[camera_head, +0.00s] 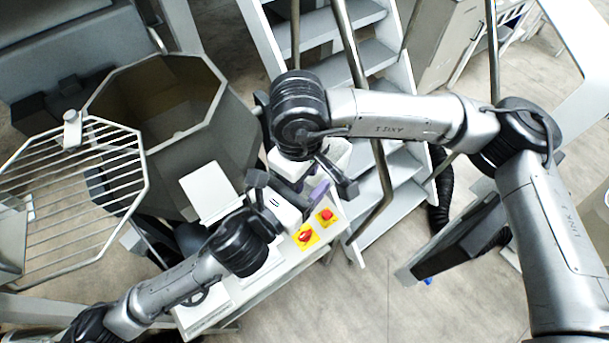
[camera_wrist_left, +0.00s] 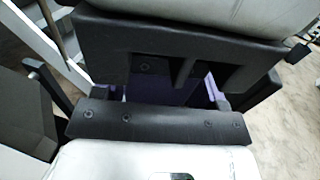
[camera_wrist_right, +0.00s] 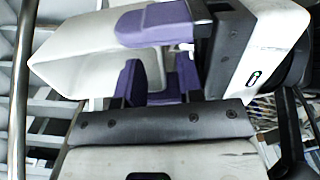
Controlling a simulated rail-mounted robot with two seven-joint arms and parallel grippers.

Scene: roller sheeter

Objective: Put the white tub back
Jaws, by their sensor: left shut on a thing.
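The white tub (camera_head: 337,152) is partly hidden under my right arm in the head view, above the end of the white machine. In the right wrist view the tub (camera_wrist_right: 80,58) is tilted, with its wall beside the purple finger of my left gripper. My left gripper (camera_head: 316,189) is shut on the tub. In the left wrist view its purple finger pads (camera_wrist_left: 160,92) show, but the tub there is hard to make out. My right gripper (camera_wrist_right: 158,82) is close to the tub, its purple fingers apart; in the head view it is mostly hidden by its own wrist.
A large octagonal hopper (camera_head: 235,110) stands at the left, with a round wire grid (camera_head: 75,200) beside it. A white panel (camera_head: 208,190) is in front of the hopper. Red knobs on yellow plates (camera_head: 306,236) are on the machine. Steps with metal rails (camera_head: 335,60) rise behind.

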